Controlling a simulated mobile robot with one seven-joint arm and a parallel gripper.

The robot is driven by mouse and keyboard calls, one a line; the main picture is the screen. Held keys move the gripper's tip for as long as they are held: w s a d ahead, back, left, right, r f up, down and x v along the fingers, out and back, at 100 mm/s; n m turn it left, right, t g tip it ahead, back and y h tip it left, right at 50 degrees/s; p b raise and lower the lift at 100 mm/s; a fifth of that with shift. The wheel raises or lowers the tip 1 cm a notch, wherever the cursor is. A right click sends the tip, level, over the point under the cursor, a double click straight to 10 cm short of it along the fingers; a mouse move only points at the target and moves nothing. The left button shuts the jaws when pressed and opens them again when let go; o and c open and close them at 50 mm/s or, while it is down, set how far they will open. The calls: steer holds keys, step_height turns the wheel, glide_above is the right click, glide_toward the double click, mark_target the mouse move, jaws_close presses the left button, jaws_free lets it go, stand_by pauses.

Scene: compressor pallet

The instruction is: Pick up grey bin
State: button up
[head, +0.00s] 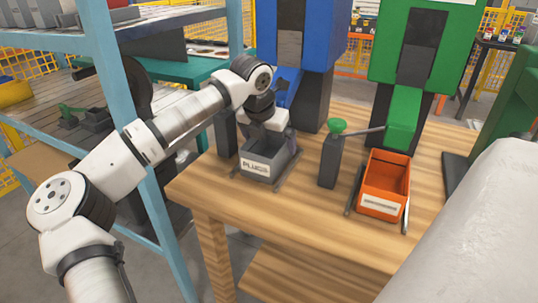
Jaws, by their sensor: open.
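The grey bin (258,168) stands on the wooden table near its left corner, with a white label reading "PLUGS" on its front. It sits between two thin dark rails. My gripper (272,136) is at the bin's back part, pointing down over or into it. The fingers are mostly hidden by the wrist and the bin, and I cannot tell whether they touch a bin wall. The bin's inside is partly hidden too.
An orange bin (384,187) stands to the right on the wooden table (300,222). A dark post with a green knob (337,127) stands between the bins. Blue (297,40) and green (422,50) machines stand behind. A light-blue shelf post (124,110) is close to my arm.

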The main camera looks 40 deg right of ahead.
steer(key=shift+f, duration=0.2)
steer(key=shift+c, duration=0.4)
steer(key=c, duration=0.8)
steer(key=shift+r, duration=0.1)
